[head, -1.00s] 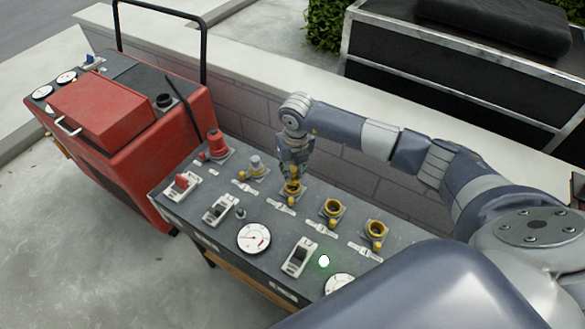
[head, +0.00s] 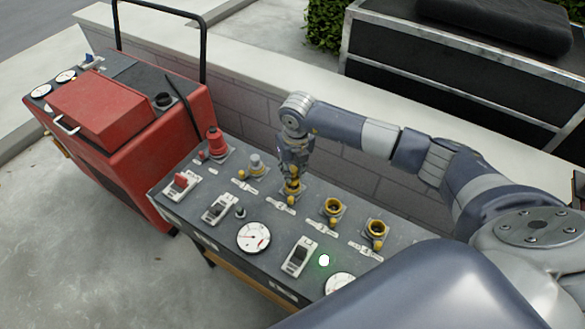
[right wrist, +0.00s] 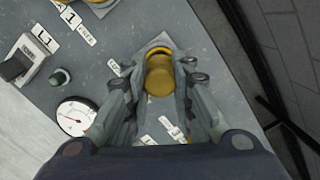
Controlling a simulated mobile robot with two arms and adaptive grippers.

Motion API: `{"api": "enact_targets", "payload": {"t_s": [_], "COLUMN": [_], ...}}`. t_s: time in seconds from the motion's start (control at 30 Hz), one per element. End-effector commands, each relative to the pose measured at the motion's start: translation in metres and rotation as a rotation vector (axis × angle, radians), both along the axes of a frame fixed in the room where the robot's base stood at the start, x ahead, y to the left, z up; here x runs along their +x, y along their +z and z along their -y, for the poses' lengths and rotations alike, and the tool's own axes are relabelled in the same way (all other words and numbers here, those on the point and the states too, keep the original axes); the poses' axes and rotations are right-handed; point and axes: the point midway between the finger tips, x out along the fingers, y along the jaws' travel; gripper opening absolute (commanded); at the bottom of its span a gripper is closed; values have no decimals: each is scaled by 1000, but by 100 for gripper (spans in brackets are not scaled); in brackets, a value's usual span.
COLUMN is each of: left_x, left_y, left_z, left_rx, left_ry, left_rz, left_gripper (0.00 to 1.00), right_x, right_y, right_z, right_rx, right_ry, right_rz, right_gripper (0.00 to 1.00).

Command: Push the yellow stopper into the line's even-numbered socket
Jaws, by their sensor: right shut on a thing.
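My right gripper (head: 292,178) points down over the grey panel (head: 262,213) and is shut on the yellow stopper (head: 292,187). In the right wrist view the yellow stopper (right wrist: 159,80) is a short cylinder between the fingers. It is at a yellow-rimmed socket, the one just right of the socket with the grey plug (head: 256,164). The fingers hide part of this socket, and I cannot tell how deep the stopper sits. Its number label is too small to read. Two open yellow sockets (head: 333,206) (head: 376,230) lie further right. My left gripper is not in view.
Switches (head: 300,257) and dial gauges (head: 254,238) line the front. A red machine (head: 150,150) stands at left. A low block wall (head: 250,120) runs behind the panel.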

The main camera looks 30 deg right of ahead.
Motion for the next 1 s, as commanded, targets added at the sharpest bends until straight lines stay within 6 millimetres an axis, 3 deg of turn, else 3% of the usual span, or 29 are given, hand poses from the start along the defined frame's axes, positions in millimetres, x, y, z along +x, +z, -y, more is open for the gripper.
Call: {"api": "enact_targets", "payload": {"t_s": [1.0], "left_x": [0], "left_y": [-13], "left_z": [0], "left_rx": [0], "left_ry": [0], "left_rz": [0], "left_gripper": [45], "right_x": [0], "right_y": [-16], "right_z": [0], "right_rx": [0], "right_ry": [0], "right_rz": [0], "right_gripper": [0]}}
